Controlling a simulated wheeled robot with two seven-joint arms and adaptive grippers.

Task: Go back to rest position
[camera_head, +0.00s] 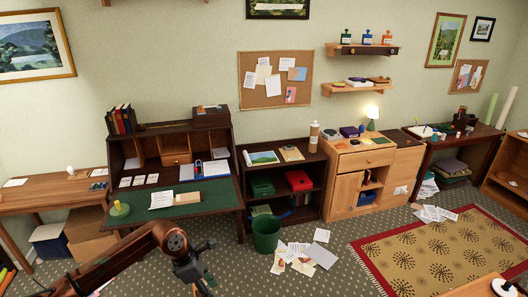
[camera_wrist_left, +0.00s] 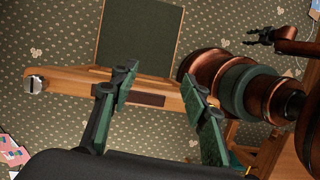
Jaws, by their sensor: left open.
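My left gripper (camera_head: 197,275) is low in the head view, in front of the desk with the green top (camera_head: 215,193) and left of the green bin (camera_head: 266,233). Its arm comes in from the bottom left, bent at a copper joint. In the left wrist view the two fingers of this gripper (camera_wrist_left: 165,112) are wide apart with nothing held between them. A small dark gripper on a copper arm, my right gripper (camera_wrist_left: 264,38), shows at the top right of that view. It is too small to tell its jaw state. It is not seen in the head view.
Papers (camera_head: 300,257) lie on the carpet beside the bin. A patterned rug (camera_head: 430,250) is at the right. A wooden table (camera_head: 35,203) stands at the left. In the wrist view, a wooden piece with a dark panel (camera_wrist_left: 140,40) lies behind the fingers.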

